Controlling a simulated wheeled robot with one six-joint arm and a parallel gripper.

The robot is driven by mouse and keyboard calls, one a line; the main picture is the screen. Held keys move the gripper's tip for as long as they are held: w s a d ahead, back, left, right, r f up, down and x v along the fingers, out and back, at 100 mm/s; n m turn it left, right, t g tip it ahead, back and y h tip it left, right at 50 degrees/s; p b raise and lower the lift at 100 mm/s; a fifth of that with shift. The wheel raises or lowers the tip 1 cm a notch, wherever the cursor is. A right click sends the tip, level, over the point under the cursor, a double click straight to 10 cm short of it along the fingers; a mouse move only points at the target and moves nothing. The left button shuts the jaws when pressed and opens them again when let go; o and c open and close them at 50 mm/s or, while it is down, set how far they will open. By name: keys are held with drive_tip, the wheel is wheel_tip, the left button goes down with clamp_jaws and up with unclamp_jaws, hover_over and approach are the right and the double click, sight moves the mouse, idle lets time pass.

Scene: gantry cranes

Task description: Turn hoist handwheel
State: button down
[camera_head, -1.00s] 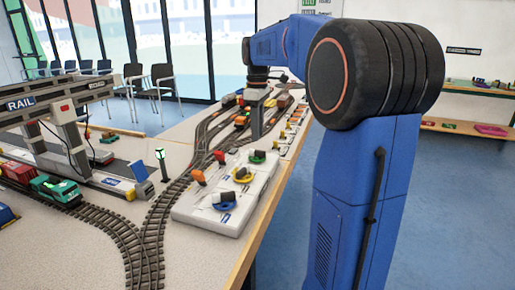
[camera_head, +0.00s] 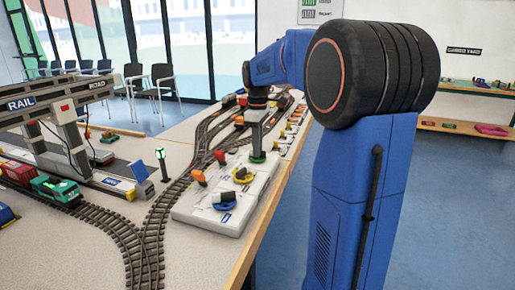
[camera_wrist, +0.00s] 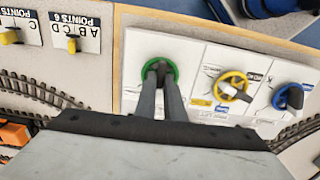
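A white control box (camera_head: 195,216) on the table carries a row of handwheels with dark handles. They are a green handwheel (camera_head: 257,159), a yellow handwheel (camera_head: 243,175) and a blue handwheel (camera_head: 223,205). In the wrist view the green ring (camera_wrist: 175,75) is on the left, the yellow one (camera_wrist: 222,94) in the middle and the blue one (camera_wrist: 279,101) on the right. My gripper (camera_wrist: 160,72) is down at the green handwheel, with its fingertips around the dark centre. A gap shows between the fingers; whether they press on the handle is unclear.
Orange-red levers (camera_head: 199,177) stand on the box beside the wheels. Model tracks (camera_head: 150,240), a green lamp post (camera_head: 161,163) and a grey gantry marked RAIL (camera_head: 60,95) are to the left. The table's wooden edge (camera_head: 262,227) runs along the right.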

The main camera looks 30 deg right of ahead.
drive_tip(key=shift+m, duration=0.3)
drive_tip(key=m, duration=0.4)
drive_tip(key=shift+m, duration=2.4)
drive_tip(key=c, duration=1.8)
unclamp_jaws()
drive_tip(key=shift+c, duration=0.2)
wheel_tip(320, 180, up, 18)
drive_tip(key=shift+f, duration=0.25)
